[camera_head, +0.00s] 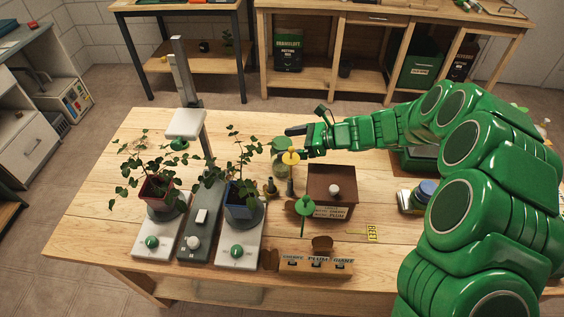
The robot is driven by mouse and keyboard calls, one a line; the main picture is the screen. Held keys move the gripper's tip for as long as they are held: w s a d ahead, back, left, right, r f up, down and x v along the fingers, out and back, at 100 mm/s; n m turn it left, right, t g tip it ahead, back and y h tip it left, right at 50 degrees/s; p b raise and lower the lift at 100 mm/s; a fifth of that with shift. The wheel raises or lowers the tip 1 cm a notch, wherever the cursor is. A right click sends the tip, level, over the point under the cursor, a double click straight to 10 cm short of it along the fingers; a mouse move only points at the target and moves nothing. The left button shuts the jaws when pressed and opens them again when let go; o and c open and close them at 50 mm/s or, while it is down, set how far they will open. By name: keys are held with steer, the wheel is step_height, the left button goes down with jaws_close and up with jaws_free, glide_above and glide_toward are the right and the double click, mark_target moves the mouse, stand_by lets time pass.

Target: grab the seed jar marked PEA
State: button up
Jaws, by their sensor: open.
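No label reading PEA can be made out. A glass jar with a green lid (281,145) stands behind the yellow disc, partly hidden, and no marking on it shows. My gripper (297,141) reaches in from the right, open, with its dark fingers at or just above this jar's lid. I cannot tell whether they touch it. Another jar with a blue lid (427,187) stands at the right, partly hidden by my arm; its label cannot be read.
A brown box with a white knob (332,187) sits right of the green-lidded jar. A yellow disc (291,156) and a green disc (304,206) stand upright on stems nearby. Two potted plants (158,190) stand on scales at left. A labelled low box (316,264) lies in front.

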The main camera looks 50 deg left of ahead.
mark_target(277, 145)
steer(key=shift+x, duration=2.35)
steer(key=shift+c, duration=0.2)
jaws_close()
